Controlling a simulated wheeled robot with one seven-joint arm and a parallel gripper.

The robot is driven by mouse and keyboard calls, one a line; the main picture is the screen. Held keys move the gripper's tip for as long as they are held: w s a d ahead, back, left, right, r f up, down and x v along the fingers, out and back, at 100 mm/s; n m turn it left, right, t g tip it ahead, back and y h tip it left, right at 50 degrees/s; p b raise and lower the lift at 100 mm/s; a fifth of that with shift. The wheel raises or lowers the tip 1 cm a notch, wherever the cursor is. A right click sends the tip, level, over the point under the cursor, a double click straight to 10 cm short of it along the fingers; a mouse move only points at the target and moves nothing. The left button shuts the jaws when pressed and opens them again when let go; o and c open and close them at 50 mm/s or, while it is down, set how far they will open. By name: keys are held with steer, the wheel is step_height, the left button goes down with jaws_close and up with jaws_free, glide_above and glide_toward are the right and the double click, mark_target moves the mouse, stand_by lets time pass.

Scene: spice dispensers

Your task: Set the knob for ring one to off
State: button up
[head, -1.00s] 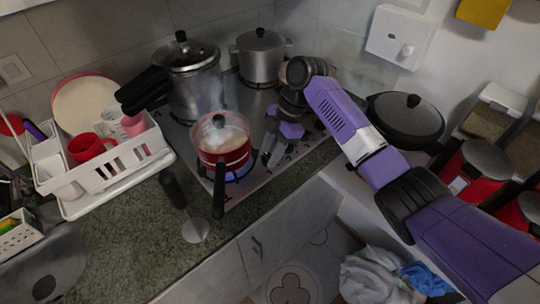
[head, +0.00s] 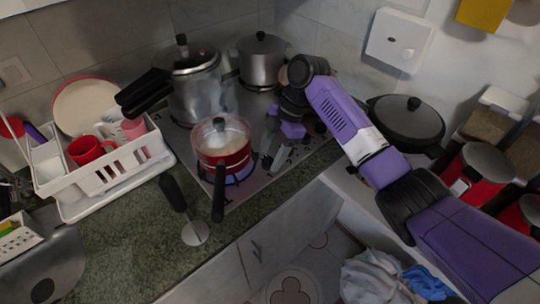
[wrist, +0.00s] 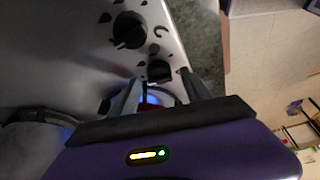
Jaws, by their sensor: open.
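The hob's steel control strip shows black knobs in the wrist view. One knob (wrist: 159,70) lies just beyond and between my fingertips, and another knob (wrist: 129,30) is farther up. I cannot tell which is for ring one. My gripper (wrist: 160,92) is open, with a finger on either side and nothing clearly held. In the head view my gripper (head: 273,160) is at the hob's front right, beside the red pot (head: 223,150). A bluish glow shows under this pot and between my fingers in the wrist view. Knob markings are too small to read.
A pressure cooker (head: 195,92) and a steel pot (head: 262,58) stand at the back of the hob. The red pot's handle (head: 219,192) points to the front. A dish rack (head: 115,170) is on the left. A black lidded pan (head: 408,122) is on the right.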

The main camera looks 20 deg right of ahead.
steer(key=b+v, duration=0.1)
steer(key=v, duration=0.6)
steer(key=shift+c, duration=0.3)
